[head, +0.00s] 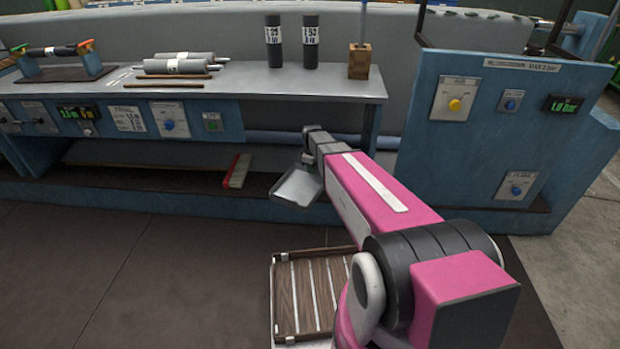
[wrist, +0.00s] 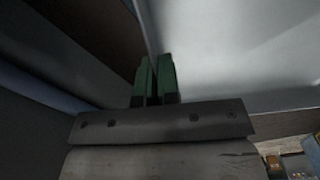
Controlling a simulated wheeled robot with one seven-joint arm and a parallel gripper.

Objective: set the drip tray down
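The drip tray (head: 298,187) is a shallow light grey metal pan. In the head view it hangs tilted in front of the bench, below the bench top's height and clear of the floor. In the wrist view its pale surface (wrist: 235,50) fills the upper right. My gripper's green fingers (wrist: 157,68) are close together, with the tray's rim running between them, so they look shut on it.
The blue bench (head: 250,85) carries grey rollers (head: 180,66), two upright dark cylinders (head: 291,43) and a wooden block (head: 359,62). A brush (head: 236,171) lies on the lower shelf. A blue control cabinet (head: 510,120) stands right. A slatted wooden tray (head: 310,290) is below my arm.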

